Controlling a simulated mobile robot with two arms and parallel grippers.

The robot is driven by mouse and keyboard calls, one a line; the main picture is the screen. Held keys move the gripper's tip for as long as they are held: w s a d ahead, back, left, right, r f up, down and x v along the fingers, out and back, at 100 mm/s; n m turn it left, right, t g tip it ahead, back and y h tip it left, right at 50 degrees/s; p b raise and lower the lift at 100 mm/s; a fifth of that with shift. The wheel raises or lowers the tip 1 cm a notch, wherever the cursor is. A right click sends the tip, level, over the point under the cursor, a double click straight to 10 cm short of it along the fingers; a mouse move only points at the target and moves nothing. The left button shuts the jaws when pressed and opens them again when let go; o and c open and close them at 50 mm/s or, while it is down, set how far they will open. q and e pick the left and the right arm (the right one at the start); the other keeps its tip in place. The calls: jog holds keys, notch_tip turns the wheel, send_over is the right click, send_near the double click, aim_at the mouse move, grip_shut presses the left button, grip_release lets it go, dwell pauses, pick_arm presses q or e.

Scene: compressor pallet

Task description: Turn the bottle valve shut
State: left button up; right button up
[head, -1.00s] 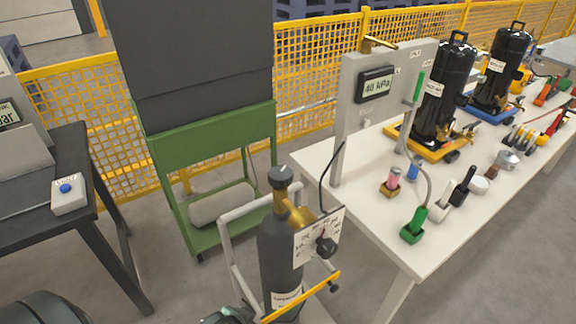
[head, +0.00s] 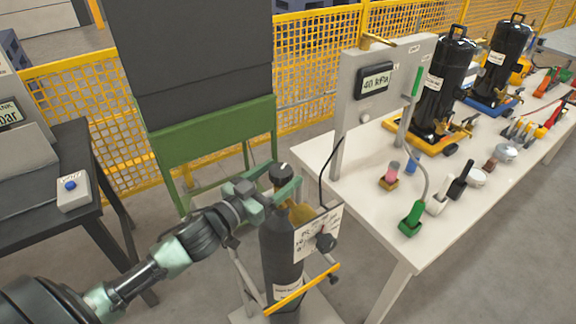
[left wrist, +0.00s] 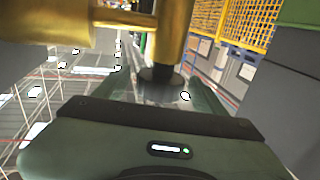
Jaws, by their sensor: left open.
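The dark grey gas bottle (head: 277,258) stands upright in its cart. Its black valve knob (head: 280,172) sits on top, above the brass valve body (head: 302,214). My left gripper (head: 279,190) is open at the top of the bottle, with its fingers reaching to either side of the knob. In the left wrist view the black knob (left wrist: 160,80) lies between the two green fingers, below the brass body (left wrist: 145,30). I cannot tell whether the fingers touch it. My right gripper is not in view.
The cart's yellow bar (head: 303,297) crosses in front. The white table (head: 385,240) with tools and black compressors is close on the right. A green stand (head: 205,140) is behind, and a dark table (head: 60,150) is left.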

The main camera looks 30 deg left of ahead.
aim_at(288, 169)
pick_arm(q)
jog(key=shift+x, duration=1.2)
jog(key=shift+w+d+p, duration=0.1)
jog(key=shift+w+p, duration=0.2)
jog(key=shift+w, duration=0.2)
jog(key=c, duration=1.4)
jog(key=shift+o, duration=0.2)
